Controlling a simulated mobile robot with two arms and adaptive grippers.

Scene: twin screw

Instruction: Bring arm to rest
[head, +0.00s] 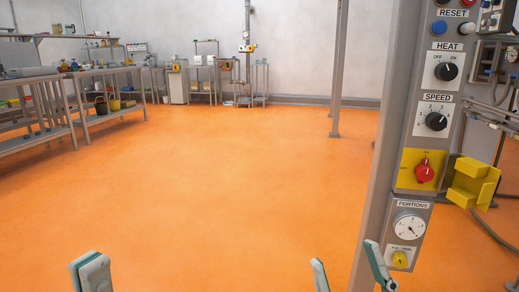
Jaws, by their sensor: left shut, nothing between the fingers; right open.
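My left gripper (90,272) shows at the bottom left edge of the head view, over the orange floor. Its fingers are together with nothing between them. My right gripper (348,269) shows at the bottom edge, right of centre. Its two fingers are spread apart and nothing shows between them. The right-hand finger overlaps the foot of the control panel post (376,180) in the picture; I cannot tell whether they touch. Most of both arms is out of view.
A control panel (431,145) stands close on the right, with a HEAT knob (446,71), SPEED knob (436,121), red switch (424,172) and PORTIONS dial (409,227). A yellow box (472,184) juts out beside it. Workbenches (52,80) stand far left. The orange floor (220,180) is clear.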

